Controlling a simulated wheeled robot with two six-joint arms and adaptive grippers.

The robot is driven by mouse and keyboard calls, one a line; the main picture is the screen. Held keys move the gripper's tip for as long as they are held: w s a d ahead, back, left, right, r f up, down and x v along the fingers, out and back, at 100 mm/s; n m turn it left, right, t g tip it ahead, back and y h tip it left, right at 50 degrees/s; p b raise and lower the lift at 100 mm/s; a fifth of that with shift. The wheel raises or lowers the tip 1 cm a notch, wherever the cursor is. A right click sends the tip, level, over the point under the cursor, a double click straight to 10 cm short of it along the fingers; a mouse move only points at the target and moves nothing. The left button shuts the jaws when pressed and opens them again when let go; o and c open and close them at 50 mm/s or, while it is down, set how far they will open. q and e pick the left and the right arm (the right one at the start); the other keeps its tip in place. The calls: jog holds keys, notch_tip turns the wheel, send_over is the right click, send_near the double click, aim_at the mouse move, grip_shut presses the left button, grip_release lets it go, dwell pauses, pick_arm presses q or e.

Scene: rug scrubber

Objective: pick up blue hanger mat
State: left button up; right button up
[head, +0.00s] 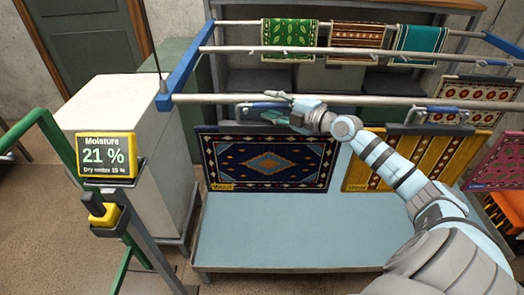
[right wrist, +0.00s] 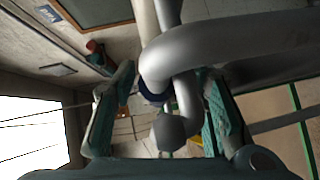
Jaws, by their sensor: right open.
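The blue hanger mat (head: 268,185), dark blue with a patterned border and a central diamond, hangs below the front rail (head: 400,101) in the head view. Part of its hanger shows blue at the rail. My right gripper (head: 283,112) is at the hanger top, close to the rail, and covers part of it. In the right wrist view my right gripper (right wrist: 163,118) is open, with its teal fingers on either side of a grey curved hook (right wrist: 187,100). I cannot tell whether either finger touches it. My left gripper is not in view.
A yellow mat (head: 425,160) hangs just right of the blue one, with a red patterned mat (head: 470,100) farther right. Small green, brown and teal mats hang on the back rail. A moisture display (head: 105,158) stands left by a white cabinet (head: 125,110). A light blue platform (head: 290,235) lies below.

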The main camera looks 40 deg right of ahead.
jog(key=shift+w+a, duration=0.1)
jog(key=shift+c, duration=0.5)
jog(key=shift+a, duration=0.1)
jog(key=c, duration=0.3)
jog(key=shift+s+a+r, duration=0.1)
jog(key=shift+s+r, duration=0.15)
jog(key=shift+s, duration=0.2)
grip_shut()
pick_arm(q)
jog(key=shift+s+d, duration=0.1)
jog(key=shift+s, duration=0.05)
pick_arm(e)
jog(key=shift+w, duration=0.15)
